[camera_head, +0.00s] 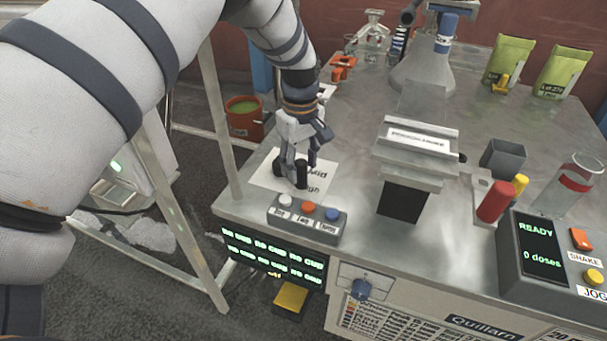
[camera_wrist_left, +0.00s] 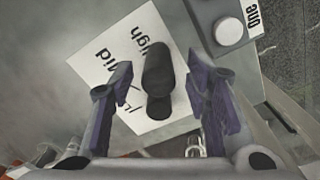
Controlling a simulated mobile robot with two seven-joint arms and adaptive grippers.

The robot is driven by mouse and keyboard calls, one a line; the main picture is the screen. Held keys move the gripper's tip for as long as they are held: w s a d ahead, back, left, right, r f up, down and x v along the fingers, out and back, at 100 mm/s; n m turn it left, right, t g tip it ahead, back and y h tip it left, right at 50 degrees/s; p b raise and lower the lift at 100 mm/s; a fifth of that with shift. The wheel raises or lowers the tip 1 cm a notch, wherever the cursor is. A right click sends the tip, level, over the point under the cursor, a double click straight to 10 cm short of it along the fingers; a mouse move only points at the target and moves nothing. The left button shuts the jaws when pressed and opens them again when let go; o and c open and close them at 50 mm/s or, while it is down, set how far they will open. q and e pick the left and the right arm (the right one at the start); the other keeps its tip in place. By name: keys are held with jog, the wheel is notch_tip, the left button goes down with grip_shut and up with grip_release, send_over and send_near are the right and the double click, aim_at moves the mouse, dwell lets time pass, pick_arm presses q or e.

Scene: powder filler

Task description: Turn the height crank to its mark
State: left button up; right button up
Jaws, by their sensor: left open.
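The height crank shows in the left wrist view as a black upright handle (camera_wrist_left: 158,72) on a dark arm. In the head view the dark handle (camera_head: 301,174) is partly covered by my left gripper (camera_head: 293,168). A white card (camera_head: 265,177) lies under the crank. In the left wrist view the card (camera_wrist_left: 112,62) shows the words "High" and "Mid" and part of a third word. My left gripper also shows in the left wrist view (camera_wrist_left: 160,88). It is open, with one finger on each side of the handle and gaps visible. My right gripper is not in view.
A button box (camera_head: 306,218) with white, red and blue buttons stands just in front of the card. A metal hopper block (camera_head: 415,150) stands to the right. A "READY" display (camera_head: 541,245) is at the far right. A red bucket (camera_head: 244,118) is beyond the table's left edge.

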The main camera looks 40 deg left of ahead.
aim_at(301, 175)
pick_arm(q)
notch_tip(301, 175, down, 4)
jog(key=shift+r, duration=0.15)
jog(key=shift+w, duration=0.1)
grip_shut()
